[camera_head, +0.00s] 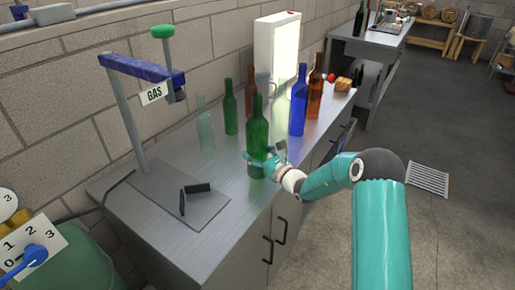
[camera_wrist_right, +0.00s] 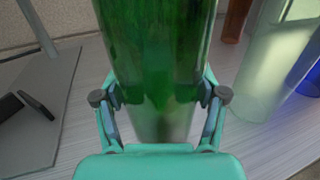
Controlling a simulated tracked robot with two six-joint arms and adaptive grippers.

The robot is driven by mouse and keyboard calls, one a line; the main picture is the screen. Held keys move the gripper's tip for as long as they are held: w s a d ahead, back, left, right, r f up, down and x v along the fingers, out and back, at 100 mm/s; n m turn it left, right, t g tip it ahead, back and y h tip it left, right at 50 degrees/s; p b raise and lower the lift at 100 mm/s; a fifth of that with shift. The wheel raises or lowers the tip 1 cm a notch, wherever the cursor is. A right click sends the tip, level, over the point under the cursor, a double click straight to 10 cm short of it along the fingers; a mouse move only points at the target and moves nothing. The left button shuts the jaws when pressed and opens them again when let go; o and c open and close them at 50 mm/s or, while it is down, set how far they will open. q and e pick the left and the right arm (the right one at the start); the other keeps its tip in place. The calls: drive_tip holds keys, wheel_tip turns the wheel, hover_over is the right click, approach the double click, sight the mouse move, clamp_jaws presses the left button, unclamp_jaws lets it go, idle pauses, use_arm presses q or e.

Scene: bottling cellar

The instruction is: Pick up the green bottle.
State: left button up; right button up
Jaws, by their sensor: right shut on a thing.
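A green bottle (camera_head: 257,132) stands upright near the front edge of the metal workbench. My right gripper (camera_head: 264,163) is shut around its lower part. In the right wrist view the green bottle (camera_wrist_right: 155,60) fills the middle, with a finger of my right gripper (camera_wrist_right: 160,100) on each side of it. A second green bottle (camera_head: 230,108) stands farther back to the left, apart from the gripper. My left gripper is not in view.
Clear glass (camera_head: 206,128), blue (camera_head: 298,108) and brown (camera_head: 315,92) bottles stand close by on the bench. A gas stand (camera_head: 127,115) with a base plate is at the left. A lit white panel (camera_head: 285,48) stands behind. The bench front between plate and bottle is clear.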

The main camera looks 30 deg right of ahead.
sight(260, 98)
drive_tip(key=shift+r, duration=0.2)
wheel_tip(260, 98, up, 20)
drive_tip(key=shift+f, duration=0.1)
idle(0.3)
